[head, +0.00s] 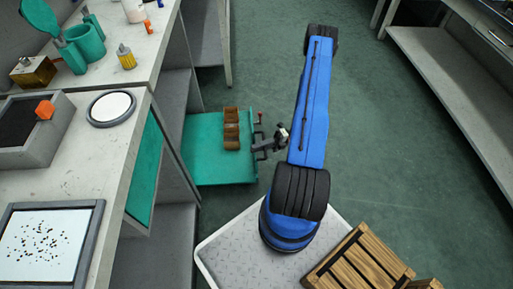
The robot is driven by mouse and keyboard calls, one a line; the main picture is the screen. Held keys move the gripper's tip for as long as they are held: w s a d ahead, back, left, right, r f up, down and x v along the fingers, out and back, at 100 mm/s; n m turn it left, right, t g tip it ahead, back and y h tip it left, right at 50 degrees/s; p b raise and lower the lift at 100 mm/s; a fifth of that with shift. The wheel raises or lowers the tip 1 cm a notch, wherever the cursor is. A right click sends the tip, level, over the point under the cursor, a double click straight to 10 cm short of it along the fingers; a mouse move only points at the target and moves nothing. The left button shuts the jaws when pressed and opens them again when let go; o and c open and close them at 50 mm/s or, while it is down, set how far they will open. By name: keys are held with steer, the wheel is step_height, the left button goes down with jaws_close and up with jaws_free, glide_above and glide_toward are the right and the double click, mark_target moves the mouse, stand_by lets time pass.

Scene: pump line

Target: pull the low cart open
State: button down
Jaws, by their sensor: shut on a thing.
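The low cart (199,171) is a flat green platform near the floor, partly out from under the bench on the left. A handle with a red end (260,117) shows at that right edge. My gripper (262,146) reaches in from the right at the end of my blue arm. It is shut on the cart's handle, which its jaws partly hide. The cart's left part is hidden under the bench.
The bench (141,103) on the left carries a round dish (111,107), a grey box with an orange block (45,109), a speckled panel (46,243) and teal pieces. Green floor (390,165) is open on the right, up to a grey shelf (452,84). A wooden crate (357,262) sits at the bottom.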

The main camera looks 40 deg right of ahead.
steer(key=c, duration=1.8)
jaws_free()
steer(key=shift+o, duration=0.2)
steer(key=shift+d, duration=0.15)
steer(key=v, duration=1.7)
steer(key=shift+d+f, duration=0.1)
steer(key=shift+f, duration=0.05)
steer(key=shift+w, duration=0.1)
